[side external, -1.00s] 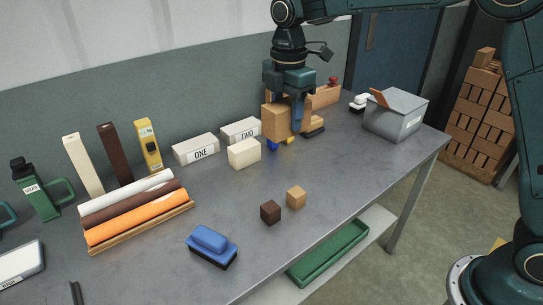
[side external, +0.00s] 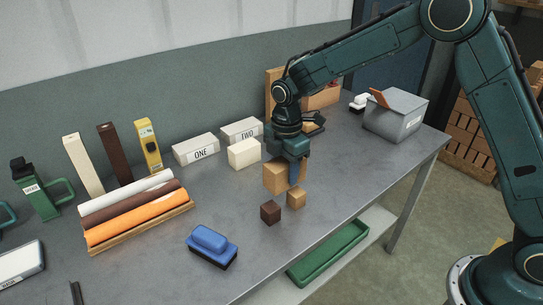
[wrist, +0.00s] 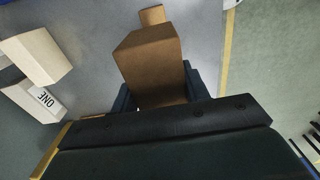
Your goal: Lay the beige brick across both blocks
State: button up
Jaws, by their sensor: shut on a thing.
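My gripper (side external: 287,172) is shut on a light-brown wooden brick (side external: 275,177), which fills the middle of the wrist view (wrist: 150,62) between the fingers. It is held just behind two small cubes on the grey table: a dark brown cube (side external: 270,212) and a tan cube (side external: 296,199). Its exact height is hard to tell. A tan cube top shows past the brick's far end in the wrist view (wrist: 152,15); I cannot make out the dark cube there. A separate cream brick (side external: 244,153) stands in front of the white blocks labelled ONE (side external: 196,149) and TWO (side external: 241,130).
A blue brush (side external: 211,243) lies left of the cubes. Coloured rolls (side external: 138,214) sit on a wooden tray further left. A grey lidded box (side external: 396,115) stands at the back right. Table around the cubes is clear; its front edge is close.

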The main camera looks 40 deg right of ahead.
aim_at(285, 161)
jog(key=shift+f, duration=2.4)
jog(key=shift+f, duration=0.5)
jog(key=o, duration=1.2)
jog(key=shift+c, duration=0.2)
notch_tip(285, 161, up, 12)
jog(key=shift+r, duration=0.5)
